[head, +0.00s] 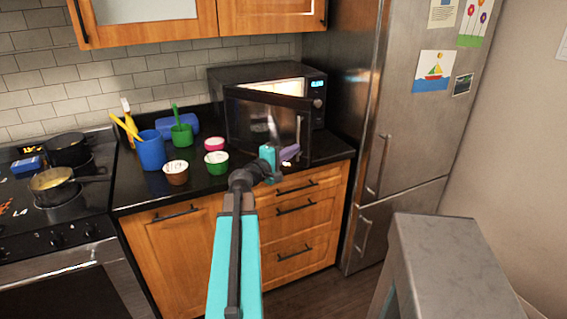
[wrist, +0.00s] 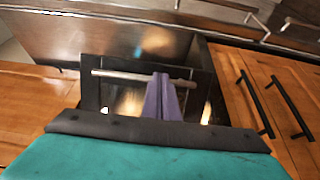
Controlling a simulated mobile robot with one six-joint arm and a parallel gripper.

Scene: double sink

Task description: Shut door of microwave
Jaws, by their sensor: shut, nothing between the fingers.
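The black microwave (head: 240,75) stands at the back of the dark counter, its lit inside showing. Its door (head: 262,118) is partly open and swung toward the front; the handle (head: 299,133) is on the door's right edge. In the wrist view the dark door (wrist: 120,98) fills the middle, with its metal handle (wrist: 125,75) running across. My gripper (head: 290,153) has purple fingers, shut and empty, just in front of the door's lower right part. In the wrist view the fingers (wrist: 162,80) overlap the handle; I cannot tell whether they touch it.
A blue mug (head: 151,152), a green cup (head: 182,136) and small bowls, one green (head: 215,164), stand left of the door. The fridge (head: 400,110) is close on the right. The stove with a pan (head: 52,184) is at the far left.

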